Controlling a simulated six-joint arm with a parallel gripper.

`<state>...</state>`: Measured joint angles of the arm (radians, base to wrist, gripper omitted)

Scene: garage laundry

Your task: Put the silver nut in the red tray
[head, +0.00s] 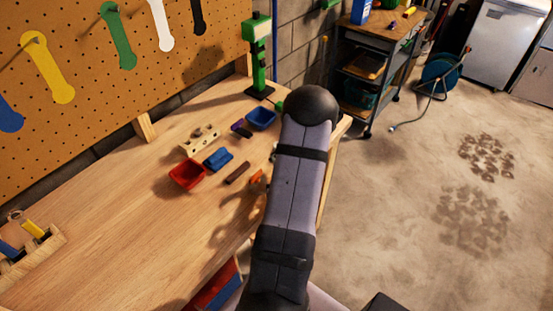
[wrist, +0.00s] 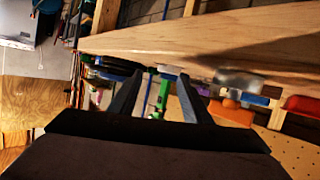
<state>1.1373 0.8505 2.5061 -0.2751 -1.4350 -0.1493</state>
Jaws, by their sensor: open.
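The red tray (head: 187,175) sits on the wooden workbench in the head view, left of my arm. Its red side also shows at the right edge of the wrist view (wrist: 303,108). A blurred silver-grey piece (wrist: 240,83) shows in the wrist view beside an orange piece (wrist: 231,112); it looks like the silver nut, but its shape is unclear. In the head view my arm hides most of that area. My gripper (wrist: 156,92) is open, with nothing seen between its dark fingers. It is low near the bench edge, left of the silver-grey piece in the wrist view.
On the workbench (head: 110,215) lie a blue piece (head: 218,158), a brown bar (head: 237,173), a wooden block with holes (head: 200,140) and a blue tray (head: 261,118). A green stand (head: 259,65) rises at the back. Bare wood lies left of the red tray.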

